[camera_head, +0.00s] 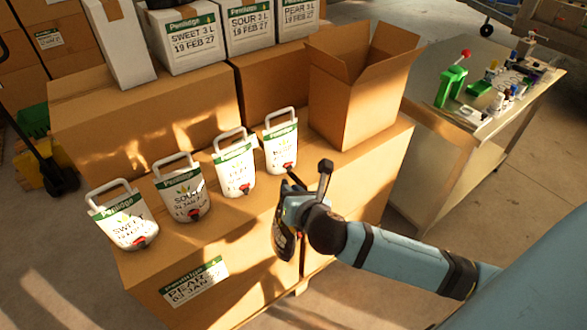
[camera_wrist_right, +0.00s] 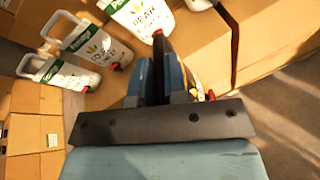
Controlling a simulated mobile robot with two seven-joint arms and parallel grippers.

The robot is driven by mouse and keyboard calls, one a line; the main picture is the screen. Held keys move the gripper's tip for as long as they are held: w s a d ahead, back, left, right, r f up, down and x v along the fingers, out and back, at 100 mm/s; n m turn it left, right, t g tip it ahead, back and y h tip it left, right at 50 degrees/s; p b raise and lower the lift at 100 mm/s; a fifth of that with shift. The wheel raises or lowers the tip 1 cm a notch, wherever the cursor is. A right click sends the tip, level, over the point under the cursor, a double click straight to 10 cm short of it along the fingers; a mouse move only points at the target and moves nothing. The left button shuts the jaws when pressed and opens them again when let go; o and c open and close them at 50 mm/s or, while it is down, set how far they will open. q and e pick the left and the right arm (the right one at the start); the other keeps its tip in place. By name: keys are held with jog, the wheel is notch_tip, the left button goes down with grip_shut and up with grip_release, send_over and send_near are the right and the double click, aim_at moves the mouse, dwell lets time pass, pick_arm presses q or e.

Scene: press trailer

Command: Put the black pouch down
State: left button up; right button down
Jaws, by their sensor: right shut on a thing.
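My right gripper (camera_head: 288,196) reaches in from the right, over the front edge of the cardboard box stack. It is shut on the black pouch (camera_head: 283,240), which hangs steeply below the fingers. In the right wrist view a dark strip (camera_wrist_right: 160,45) shows between the fingers, and the gripper hides most of the pouch. Four white pouches with green bands, carry handles and red taps stand in a row on the box top: two marked sweet (camera_head: 124,220) and sour (camera_head: 183,192), then two more (camera_head: 235,165) (camera_head: 281,143) to the right. My left gripper is not in view.
An open cardboard box (camera_head: 355,95) stands at the right end of the box top (camera_head: 245,207). Taller boxes (camera_head: 145,120) close off the back. A narrow bare strip runs along the front edge. A side table (camera_head: 455,128) with small items stands at right.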

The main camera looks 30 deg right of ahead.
jog(key=s+f, duration=0.1)
jog(key=s+a+f+n+y, duration=0.1)
jog(key=shift+a+f, duration=0.3)
jog(key=shift+w+a+r, duration=0.1)
jog(key=shift+w+r, duration=0.05)
